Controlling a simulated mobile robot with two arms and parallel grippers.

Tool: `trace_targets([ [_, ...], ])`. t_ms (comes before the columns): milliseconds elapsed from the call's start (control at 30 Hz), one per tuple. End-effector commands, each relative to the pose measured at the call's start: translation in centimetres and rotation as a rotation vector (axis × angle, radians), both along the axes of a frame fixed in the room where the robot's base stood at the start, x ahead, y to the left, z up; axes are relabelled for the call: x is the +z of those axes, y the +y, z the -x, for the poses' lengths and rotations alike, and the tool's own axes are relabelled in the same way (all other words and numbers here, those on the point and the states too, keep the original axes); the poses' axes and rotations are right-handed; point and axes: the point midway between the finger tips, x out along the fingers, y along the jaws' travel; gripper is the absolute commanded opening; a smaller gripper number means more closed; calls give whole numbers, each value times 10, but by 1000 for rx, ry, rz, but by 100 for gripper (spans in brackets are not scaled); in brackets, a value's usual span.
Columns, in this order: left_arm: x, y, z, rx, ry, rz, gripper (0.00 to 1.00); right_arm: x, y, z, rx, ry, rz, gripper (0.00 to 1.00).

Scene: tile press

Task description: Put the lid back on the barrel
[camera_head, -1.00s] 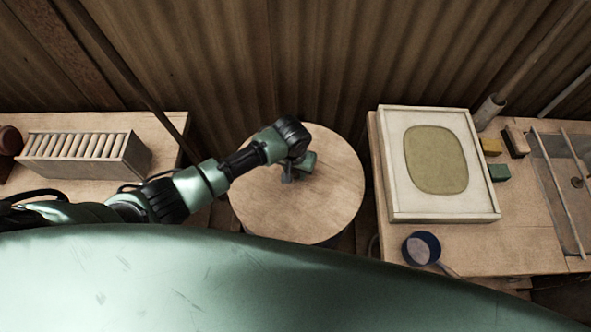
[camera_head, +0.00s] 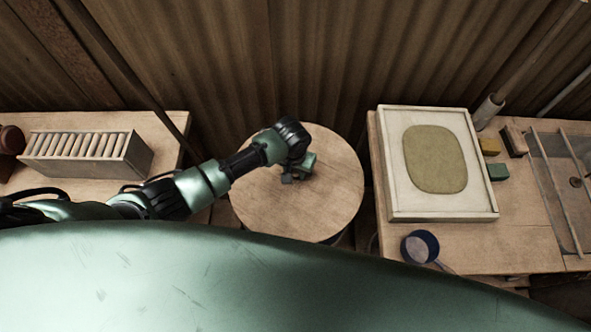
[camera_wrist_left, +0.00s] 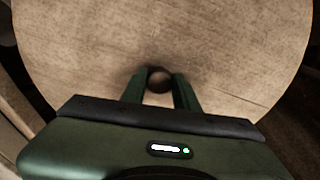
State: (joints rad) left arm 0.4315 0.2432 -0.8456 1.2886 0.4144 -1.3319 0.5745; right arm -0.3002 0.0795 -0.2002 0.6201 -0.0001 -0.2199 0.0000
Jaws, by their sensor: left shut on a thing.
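The lid (camera_head: 325,205) is a round, pale wooden disc in the middle of the head view. It fills most of the left wrist view (camera_wrist_left: 225,45). My left gripper (camera_head: 296,177) is over the lid near its middle. In the left wrist view its two green fingers (camera_wrist_left: 159,82) are shut on the lid's small dark round knob (camera_wrist_left: 158,77). The barrel is nearly all hidden under the lid; only a dark strip shows below its lower right edge. I cannot tell whether the lid touches the barrel's rim. My right gripper is not in view.
A bench on the left holds a rack (camera_head: 88,155) of upright pale slats. The bench on the right holds a white framed screen (camera_head: 398,185), a blue-rimmed pan (camera_head: 420,247) and small blocks (camera_head: 498,172). A corrugated wall (camera_head: 320,60) stands close behind.

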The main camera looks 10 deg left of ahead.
Motion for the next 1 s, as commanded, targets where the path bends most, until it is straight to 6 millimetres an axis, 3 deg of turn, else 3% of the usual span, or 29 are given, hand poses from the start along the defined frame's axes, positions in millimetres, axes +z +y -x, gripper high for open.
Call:
trace_targets([
  [1000, 2, 0, -1, 0, -3, 1, 0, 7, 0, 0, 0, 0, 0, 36],
])
